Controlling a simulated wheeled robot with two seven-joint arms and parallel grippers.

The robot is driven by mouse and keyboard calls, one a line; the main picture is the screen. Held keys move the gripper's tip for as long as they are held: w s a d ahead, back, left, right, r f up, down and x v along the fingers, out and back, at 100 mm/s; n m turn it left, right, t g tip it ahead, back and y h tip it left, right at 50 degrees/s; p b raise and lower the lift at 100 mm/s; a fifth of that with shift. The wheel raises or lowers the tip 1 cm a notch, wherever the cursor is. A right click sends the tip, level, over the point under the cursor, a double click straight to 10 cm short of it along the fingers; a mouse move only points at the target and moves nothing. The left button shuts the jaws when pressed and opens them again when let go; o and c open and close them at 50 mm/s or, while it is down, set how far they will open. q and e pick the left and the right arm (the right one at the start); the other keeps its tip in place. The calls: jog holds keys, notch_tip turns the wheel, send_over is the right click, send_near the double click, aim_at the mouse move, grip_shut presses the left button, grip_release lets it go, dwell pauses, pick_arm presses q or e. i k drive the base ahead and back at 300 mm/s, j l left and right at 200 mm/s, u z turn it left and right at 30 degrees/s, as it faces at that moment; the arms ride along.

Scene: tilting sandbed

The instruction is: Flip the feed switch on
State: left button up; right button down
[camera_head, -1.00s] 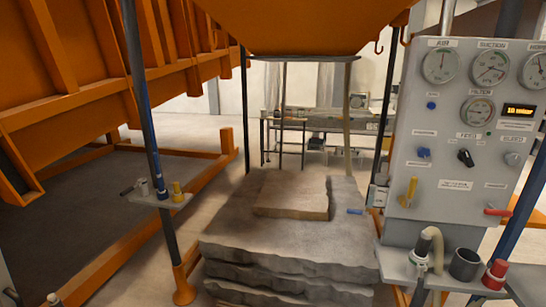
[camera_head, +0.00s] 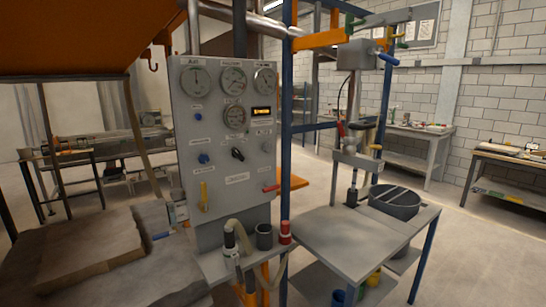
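The grey control panel (camera_head: 222,95) stands left of the middle. A black rotary knob (camera_head: 238,154) sits in its middle row, below a small label that seems to read FEED in the earlier frame. The knob's pointer lies slanted, its upper end leaning left. Above are several round gauges (camera_head: 234,80) and a lit amber display (camera_head: 262,113), too small to read now. Neither of my grippers is in view.
A shelf (camera_head: 245,262) under the panel holds a hose nozzle, a dark cup (camera_head: 264,237) and a red-capped bottle (camera_head: 285,232). Stone slabs (camera_head: 95,255) lie at left. A grey table (camera_head: 335,232) with a round pan (camera_head: 394,201) stands at right. Open floor lies beyond.

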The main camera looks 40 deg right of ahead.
aim_at(237, 154)
jog(key=z, duration=0.9)
jog(key=i+l+z, duration=0.4)
jog(key=i+l, duration=0.95)
jog(key=l, duration=0.1)
